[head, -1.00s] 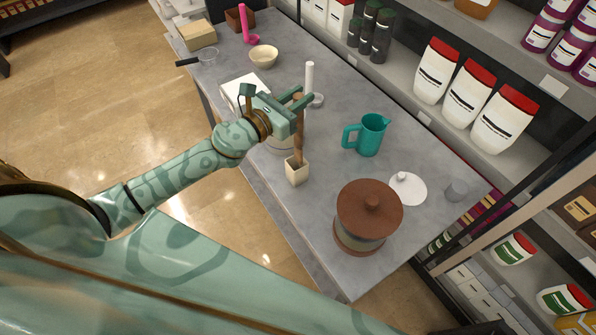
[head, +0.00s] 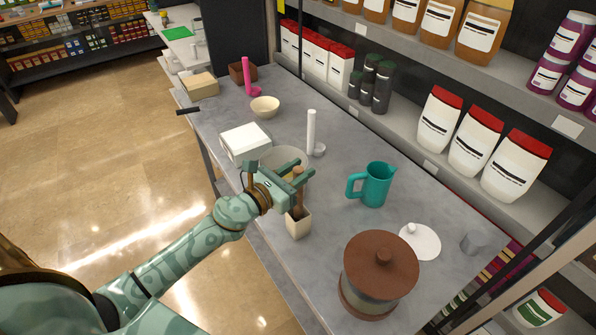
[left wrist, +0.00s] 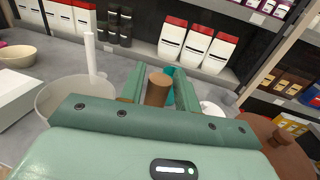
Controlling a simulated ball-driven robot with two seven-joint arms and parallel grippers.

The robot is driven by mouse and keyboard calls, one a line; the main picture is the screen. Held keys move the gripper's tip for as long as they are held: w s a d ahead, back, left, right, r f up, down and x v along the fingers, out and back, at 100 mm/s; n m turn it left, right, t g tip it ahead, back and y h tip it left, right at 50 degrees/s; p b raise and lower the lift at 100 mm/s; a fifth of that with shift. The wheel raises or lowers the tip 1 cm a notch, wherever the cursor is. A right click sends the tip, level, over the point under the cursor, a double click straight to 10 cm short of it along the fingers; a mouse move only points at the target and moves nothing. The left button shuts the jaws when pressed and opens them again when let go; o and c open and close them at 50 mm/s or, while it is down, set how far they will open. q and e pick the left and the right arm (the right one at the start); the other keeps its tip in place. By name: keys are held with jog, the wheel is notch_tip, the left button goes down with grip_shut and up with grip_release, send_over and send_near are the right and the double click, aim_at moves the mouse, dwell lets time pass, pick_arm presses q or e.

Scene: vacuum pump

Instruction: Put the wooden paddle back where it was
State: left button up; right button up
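The wooden paddle (head: 297,205) stands about upright, its lower end inside a small square beige holder (head: 299,226); the part inside is hidden. My left gripper (head: 306,170) has its fingers on either side of the paddle's handle, close above the holder. In the left wrist view, the round brown handle top (left wrist: 158,88) sits between the two green fingers (left wrist: 160,85), and the grip looks closed on it. My right gripper is in neither view.
A teal jug (head: 376,186) and a brown-lidded pot (head: 380,265) stand to the right. The grey tabletop (head: 335,215) is clear between holder and jug.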

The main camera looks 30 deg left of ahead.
pick_arm(q)
jog(key=shift+o, duration=0.5)
jog(key=shift+s+a+r, duration=0.1)
jog(key=shift+s+r, duration=0.05)
jog(key=b+v, duration=0.3)
jog(key=v, duration=0.8)
jog(key=shift+s, duration=0.3)
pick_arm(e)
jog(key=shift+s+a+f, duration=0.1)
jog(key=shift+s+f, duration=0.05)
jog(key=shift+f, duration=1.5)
